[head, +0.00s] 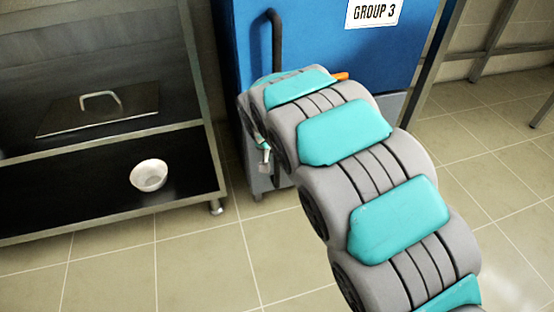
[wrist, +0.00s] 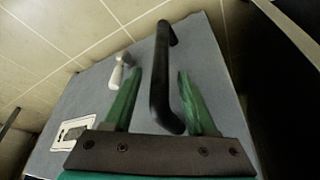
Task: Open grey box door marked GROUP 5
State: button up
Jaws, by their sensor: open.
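In the head view a blue door (head: 335,45) bears the sign GROUP 3 (head: 374,12). A black bar handle (head: 276,35) stands on its left side. No grey door marked GROUP 5 can be read in either view. In the wrist view a grey-blue panel (wrist: 215,75) carries a long black handle (wrist: 160,85). My gripper (wrist: 158,74) is open, with green fingers on either side of the handle in the picture. Contact cannot be told. In the head view my arm hides most of the gripper.
A pale lever (wrist: 117,75) sits beside the left finger, and a white label (wrist: 74,132), unreadable, is at lower left. In the head view a dark shelf unit (head: 60,215) with a white bowl (head: 149,175) and a lidded tray (head: 100,108) stands at left. Tiled floor (head: 190,265) is free in front.

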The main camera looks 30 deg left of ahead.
jog(key=shift+w+f, duration=0.2)
jog(key=shift+f, duration=0.25)
grip_shut()
dwell(1.1)
